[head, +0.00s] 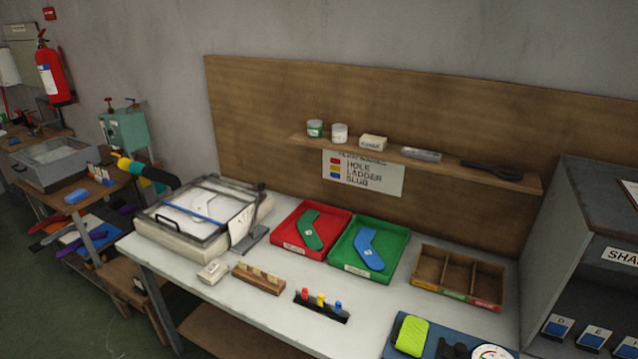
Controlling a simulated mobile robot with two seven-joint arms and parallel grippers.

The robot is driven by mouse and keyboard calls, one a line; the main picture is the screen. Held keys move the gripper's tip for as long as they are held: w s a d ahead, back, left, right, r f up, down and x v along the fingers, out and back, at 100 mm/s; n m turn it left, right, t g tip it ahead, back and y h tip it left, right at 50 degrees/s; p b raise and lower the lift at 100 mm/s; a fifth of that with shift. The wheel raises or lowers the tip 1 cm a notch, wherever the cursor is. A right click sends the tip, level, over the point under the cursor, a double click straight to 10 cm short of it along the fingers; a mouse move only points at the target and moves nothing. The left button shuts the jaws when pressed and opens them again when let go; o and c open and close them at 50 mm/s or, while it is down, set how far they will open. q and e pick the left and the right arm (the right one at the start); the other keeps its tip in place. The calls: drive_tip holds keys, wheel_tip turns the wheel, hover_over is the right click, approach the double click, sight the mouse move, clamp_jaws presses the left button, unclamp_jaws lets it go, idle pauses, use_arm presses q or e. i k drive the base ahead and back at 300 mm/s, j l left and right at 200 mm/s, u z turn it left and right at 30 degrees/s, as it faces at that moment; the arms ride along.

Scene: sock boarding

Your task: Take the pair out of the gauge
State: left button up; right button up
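At the bottom right edge a blue base (397,350) carries a lime-green folded piece (411,335), a dark block (455,350) and a white round dial (490,352). This looks like the gauge, and the frame's lower edge cuts it off. The lime piece lies left of the dark block. I cannot tell whether it is the pair or whether anything grips it. Neither of my grippers is in view.
On the white table (225,310) stand a red tray (340,218) and a green tray (402,236), each with a sock-shaped piece, a divided wooden box (421,270), a framed light box (160,235) and small peg racks. A dark cabinet (575,200) stands right.

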sight(411, 340)
drive_tip(key=z, duration=1.1)
